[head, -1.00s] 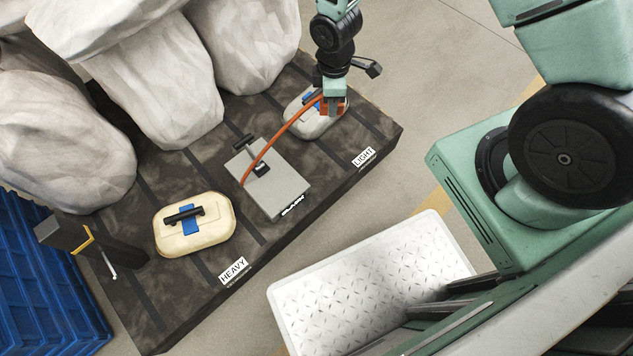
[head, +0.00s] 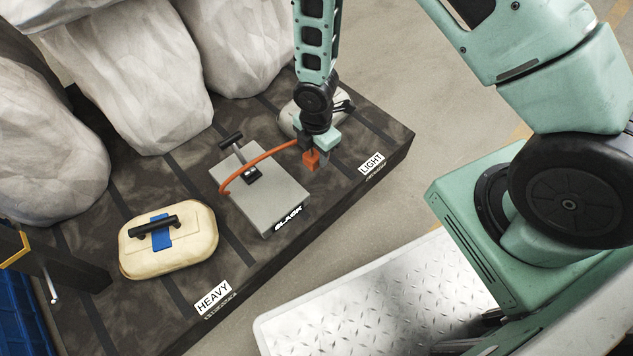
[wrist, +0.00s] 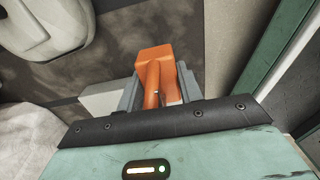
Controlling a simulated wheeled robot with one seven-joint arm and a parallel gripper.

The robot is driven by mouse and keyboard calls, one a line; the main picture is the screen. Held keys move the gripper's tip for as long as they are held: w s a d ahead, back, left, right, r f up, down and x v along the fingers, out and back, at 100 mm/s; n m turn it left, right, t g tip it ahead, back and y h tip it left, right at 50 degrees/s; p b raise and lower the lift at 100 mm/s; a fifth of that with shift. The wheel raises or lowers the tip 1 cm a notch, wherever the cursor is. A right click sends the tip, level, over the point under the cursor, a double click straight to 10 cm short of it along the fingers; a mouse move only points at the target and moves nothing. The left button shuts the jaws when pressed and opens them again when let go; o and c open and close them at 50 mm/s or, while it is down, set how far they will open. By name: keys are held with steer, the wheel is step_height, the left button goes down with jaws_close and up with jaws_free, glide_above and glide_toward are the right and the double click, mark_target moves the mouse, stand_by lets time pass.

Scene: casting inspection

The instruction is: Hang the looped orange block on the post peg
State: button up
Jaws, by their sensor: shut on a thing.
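My gripper (head: 310,150) is shut on the orange block (head: 311,161) at the right of the dark bench, in front of the light casting case. The block's long orange loop (head: 255,160) arcs left over the grey box. In the wrist view, the block (wrist: 154,58) sits between the grey fingers of my gripper (wrist: 158,90). The dark post (head: 70,268) stands at the left end of the bench, with a yellow band and a small pale peg (head: 50,290) on its near side. The loop is well apart from the peg.
A cream case (head: 190,250) with a black handle lies by the HEAVY label (head: 213,297), between post and grey box (head: 270,200). A pale case (head: 290,113) is partly hidden behind my gripper. Large white rocks (head: 140,70) fill the back. A blue crate (head: 20,320) is at far left.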

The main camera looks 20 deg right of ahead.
mark_target(316, 181)
step_height(316, 181, down, 10)
steer(key=b, duration=0.5)
steer(key=shift+r, duration=0.2)
steer(key=shift+f, duration=0.2)
steer(key=o, duration=1.1)
steer(key=shift+b, duration=0.5)
